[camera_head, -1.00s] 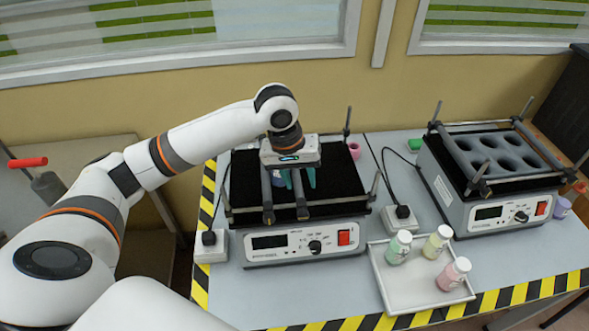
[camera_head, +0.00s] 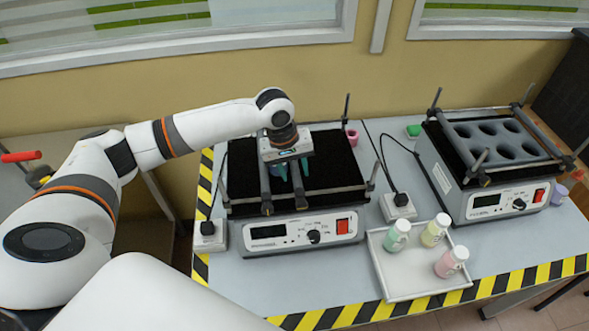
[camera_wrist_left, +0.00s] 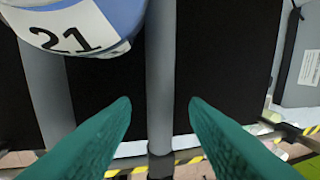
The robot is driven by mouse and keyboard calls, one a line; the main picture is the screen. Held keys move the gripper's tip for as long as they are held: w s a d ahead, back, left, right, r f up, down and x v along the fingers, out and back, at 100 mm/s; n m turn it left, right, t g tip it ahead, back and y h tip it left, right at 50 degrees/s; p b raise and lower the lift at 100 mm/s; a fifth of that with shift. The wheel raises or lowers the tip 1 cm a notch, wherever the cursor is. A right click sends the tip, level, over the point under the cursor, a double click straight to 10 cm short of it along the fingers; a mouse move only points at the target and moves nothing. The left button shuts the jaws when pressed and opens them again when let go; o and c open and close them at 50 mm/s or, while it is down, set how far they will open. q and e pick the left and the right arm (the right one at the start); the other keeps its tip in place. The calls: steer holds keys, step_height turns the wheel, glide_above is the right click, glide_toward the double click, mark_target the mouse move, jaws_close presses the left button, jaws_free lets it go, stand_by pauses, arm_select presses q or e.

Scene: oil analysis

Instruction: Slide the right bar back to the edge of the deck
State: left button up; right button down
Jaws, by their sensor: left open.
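The left shaker has a black deck (camera_head: 335,174) with two grey bars lying across it, front to back. The right bar (camera_head: 299,190) has a dark clamp at its front end, on the front rail. The left bar (camera_head: 265,188) lies beside it. My left gripper (camera_head: 294,176) is open above the deck. In the left wrist view, its teal fingers (camera_wrist_left: 160,104) stand on either side of the right bar (camera_wrist_left: 160,70), with gaps showing. A bottle with a white and blue top marked 21 (camera_wrist_left: 75,28) sits left of that bar. My right gripper is not in view.
A tray (camera_head: 400,285) with three small bottles stands in front, right of the shaker. A second shaker with a holed rack (camera_head: 492,138) stands at the right. A power socket (camera_head: 398,206) and its cable lie between the shakers. The deck's right part is clear.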

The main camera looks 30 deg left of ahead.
arm_select(q)
steer(key=shift+d+f, duration=0.1)
steer(key=shift+f, duration=0.4)
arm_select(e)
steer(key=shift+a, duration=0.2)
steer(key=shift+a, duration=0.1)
